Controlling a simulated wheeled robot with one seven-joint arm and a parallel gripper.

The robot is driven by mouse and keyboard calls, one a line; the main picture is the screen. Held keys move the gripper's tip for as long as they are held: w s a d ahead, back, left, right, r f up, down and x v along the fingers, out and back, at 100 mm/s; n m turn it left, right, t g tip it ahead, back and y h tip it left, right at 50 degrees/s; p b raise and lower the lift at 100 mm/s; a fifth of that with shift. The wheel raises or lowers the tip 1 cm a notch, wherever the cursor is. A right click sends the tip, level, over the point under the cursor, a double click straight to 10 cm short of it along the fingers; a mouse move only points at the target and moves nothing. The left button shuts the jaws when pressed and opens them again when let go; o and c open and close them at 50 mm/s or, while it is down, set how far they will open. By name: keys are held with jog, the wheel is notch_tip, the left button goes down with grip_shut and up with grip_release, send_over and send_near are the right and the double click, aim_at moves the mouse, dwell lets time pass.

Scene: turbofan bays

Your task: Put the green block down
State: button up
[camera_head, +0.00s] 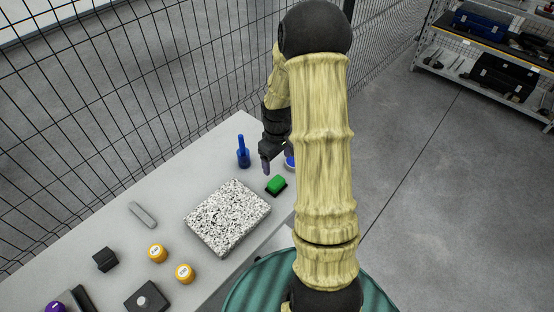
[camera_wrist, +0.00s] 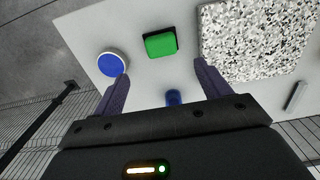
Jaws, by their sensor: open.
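The green block (camera_head: 276,184) sits on the light grey table top, with a dark base or edge under it, just right of the speckled slab. In the wrist view the green block (camera_wrist: 160,44) lies beyond my fingertips, between their lines and apart from both. My gripper (camera_head: 268,163) is above the table behind the block in the head view. In the wrist view my gripper (camera_wrist: 160,82) has its two purple fingers spread wide with nothing held between them.
A speckled slab (camera_head: 228,216) lies beside the block. A blue upright tool (camera_head: 243,152) stands behind it. A round blue-and-white disc (camera_wrist: 112,65) is near the left finger. Orange-capped jars (camera_head: 157,253) and dark blocks stand at the left. A wire fence (camera_head: 120,90) runs behind the table.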

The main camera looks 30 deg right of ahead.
jog(key=shift+w+a, duration=0.1)
dwell(0.3)
jog(key=s+a+r+m+t, duration=0.2)
jog(key=s+a+r+m, duration=0.2)
jog(key=s+a+r, duration=0.8)
jog(key=shift+s+a+r+t, duration=0.25)
jog(key=shift+a+r+t, duration=0.1)
jog(key=shift+a, duration=0.4)
jog(key=shift+f, duration=0.1)
jog(key=shift+f+b, duration=0.3)
jog(key=shift+b, duration=0.1)
